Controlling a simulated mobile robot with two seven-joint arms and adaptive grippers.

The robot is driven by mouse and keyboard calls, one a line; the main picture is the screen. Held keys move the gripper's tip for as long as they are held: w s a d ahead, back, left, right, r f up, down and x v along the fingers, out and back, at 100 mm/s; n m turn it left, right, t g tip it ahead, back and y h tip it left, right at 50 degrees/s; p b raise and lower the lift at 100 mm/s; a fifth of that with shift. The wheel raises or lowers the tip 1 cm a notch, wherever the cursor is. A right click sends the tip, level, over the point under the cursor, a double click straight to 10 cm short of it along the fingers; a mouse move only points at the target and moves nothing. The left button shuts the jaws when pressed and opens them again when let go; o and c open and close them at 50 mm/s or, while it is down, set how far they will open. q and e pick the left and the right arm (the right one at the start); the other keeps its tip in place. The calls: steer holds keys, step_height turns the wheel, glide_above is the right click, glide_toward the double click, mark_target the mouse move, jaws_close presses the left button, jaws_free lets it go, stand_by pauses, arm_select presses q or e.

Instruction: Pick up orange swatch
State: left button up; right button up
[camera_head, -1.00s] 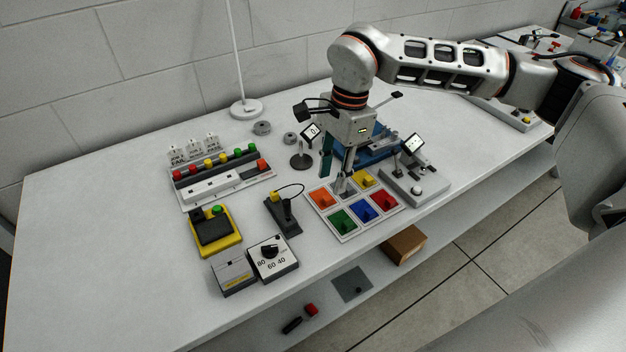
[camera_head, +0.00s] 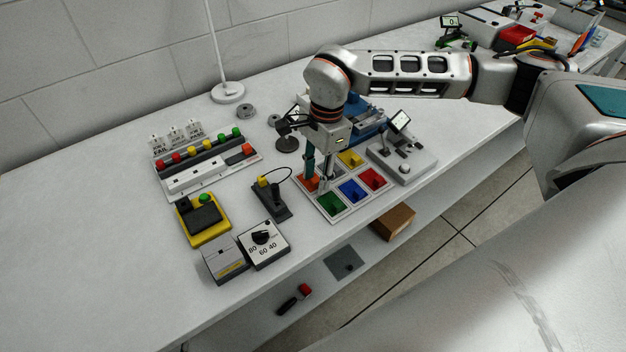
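The orange swatch (camera_head: 308,184) sits in the back left compartment of a white sorting tray (camera_head: 337,219). Part of it is hidden behind my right gripper. My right gripper (camera_head: 319,179) points down over the left end of the tray's back row, with its fingertips at the orange swatch. Its two fingers look apart, with a gap between them. I cannot tell whether they touch the swatch. My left gripper is not in view.
Green (camera_head: 331,204), blue (camera_head: 353,191), red (camera_head: 374,178) and yellow (camera_head: 350,159) swatches share the tray. A black pedal-like switch (camera_head: 272,199) stands left. The table's left end is clear.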

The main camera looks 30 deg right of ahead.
steer(key=c, duration=0.9)
steer(key=shift+r, duration=0.15)
